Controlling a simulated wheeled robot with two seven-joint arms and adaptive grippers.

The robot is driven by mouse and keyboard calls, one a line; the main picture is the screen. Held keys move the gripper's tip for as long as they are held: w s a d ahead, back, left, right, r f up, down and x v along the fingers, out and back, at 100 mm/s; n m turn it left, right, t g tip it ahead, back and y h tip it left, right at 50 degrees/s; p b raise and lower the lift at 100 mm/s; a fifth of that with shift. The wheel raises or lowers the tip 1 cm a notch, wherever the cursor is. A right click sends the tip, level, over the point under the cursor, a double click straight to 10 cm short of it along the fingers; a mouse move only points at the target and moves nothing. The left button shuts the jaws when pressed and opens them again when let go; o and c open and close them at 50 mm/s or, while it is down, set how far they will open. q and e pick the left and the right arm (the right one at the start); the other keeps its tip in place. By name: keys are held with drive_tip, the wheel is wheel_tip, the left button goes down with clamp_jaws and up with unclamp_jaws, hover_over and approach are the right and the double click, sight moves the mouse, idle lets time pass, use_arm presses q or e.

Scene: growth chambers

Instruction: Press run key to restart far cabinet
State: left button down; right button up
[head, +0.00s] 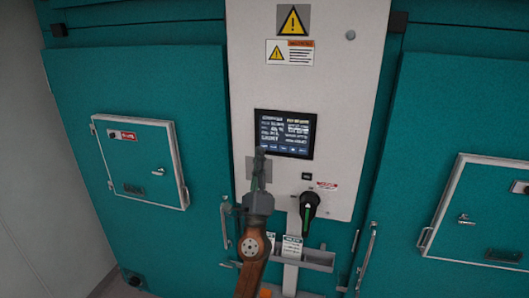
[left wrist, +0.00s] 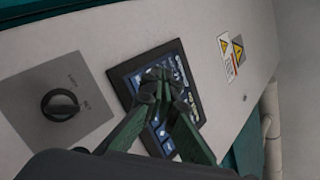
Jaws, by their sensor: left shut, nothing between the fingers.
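The cabinet's control panel (head: 245,60) is a pale upright plate between teal doors. Its dark touch screen (head: 285,134) shows rows of text and a row of blue keys along the bottom edge; the labels are too small to read. My left gripper (head: 259,152) is shut and empty, its tips at the screen's lower left corner in the head view. In the left wrist view the shut fingertips (left wrist: 157,78) overlap the screen (left wrist: 186,112) and hide part of it. I cannot tell whether they touch it. My right gripper is not in view.
A black rotary handle (head: 309,206) with a green mark sits below right of the screen. A dark knob (left wrist: 60,104) on a grey plate shows in the left wrist view. A shallow grey tray (head: 318,260) juts out below. Teal doors (head: 140,75) flank the panel.

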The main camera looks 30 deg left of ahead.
sight(264, 145)
use_arm(q)
drive_tip(key=shift+w+a+b, duration=0.2)
drive_tip(key=shift+w+b, duration=0.1)
drive_tip(key=shift+w, duration=0.4)
idle(0.5)
idle(0.5)
drive_tip(key=shift+w+a+b, duration=0.1)
drive_tip(key=shift+w+b, duration=0.3)
